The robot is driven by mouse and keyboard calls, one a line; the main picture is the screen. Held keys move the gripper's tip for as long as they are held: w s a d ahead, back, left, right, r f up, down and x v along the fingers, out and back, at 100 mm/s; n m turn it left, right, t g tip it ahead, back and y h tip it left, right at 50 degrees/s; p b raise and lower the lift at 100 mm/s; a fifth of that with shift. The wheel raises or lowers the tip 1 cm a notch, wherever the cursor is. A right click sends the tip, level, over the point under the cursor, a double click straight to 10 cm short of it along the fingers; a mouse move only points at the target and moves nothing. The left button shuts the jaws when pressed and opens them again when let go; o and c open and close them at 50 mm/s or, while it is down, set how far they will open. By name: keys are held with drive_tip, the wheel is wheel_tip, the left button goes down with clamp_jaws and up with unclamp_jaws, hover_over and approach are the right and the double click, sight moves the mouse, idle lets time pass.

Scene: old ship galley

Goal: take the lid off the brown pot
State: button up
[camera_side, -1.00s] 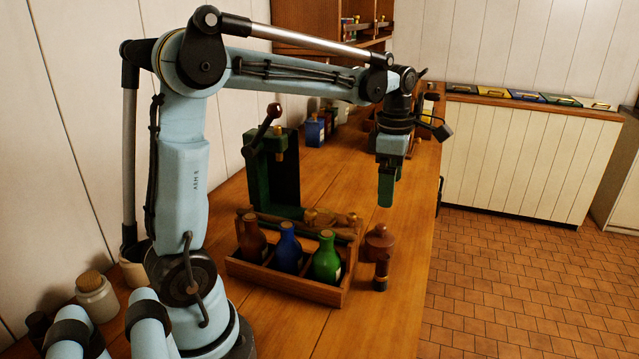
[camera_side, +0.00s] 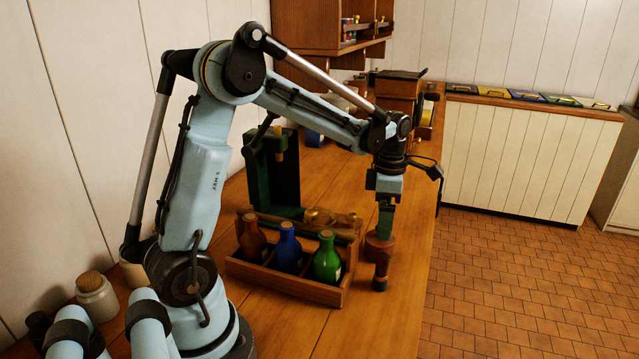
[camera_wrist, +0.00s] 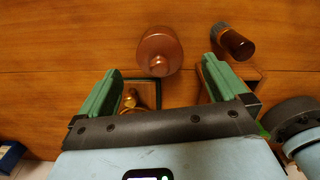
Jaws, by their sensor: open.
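The brown pot (camera_side: 377,252) stands on the wooden counter, right of the bottle crate. My gripper (camera_side: 385,232) is above it, pointing down, with its green jaws overlapping the pot's top, so the lid is mostly hidden in the side view. In the wrist view the pot's lid (camera_wrist: 160,43) shows from above, with a small shiny knob (camera_wrist: 158,63) between the lines of the two fingertips. My gripper (camera_wrist: 161,66) is open there, one green finger on each side, with nothing held. Whether the fingertips are level with the knob I cannot tell.
The wooden crate (camera_side: 285,283) holds blue, green and brown bottles. A green stand (camera_side: 272,175) is behind it. The counter's right edge is close to the pot.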

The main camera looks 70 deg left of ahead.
drive_tip(key=shift+s+a+f, duration=0.1)
drive_tip(key=shift+a+f, duration=0.05)
drive_tip(key=shift+f, duration=1.75)
drive_tip(key=shift+c, duration=0.2)
drive_tip(key=c, duration=1.1)
drive_tip(key=shift+o, duration=0.2)
drive_tip(key=shift+r, duration=0.1)
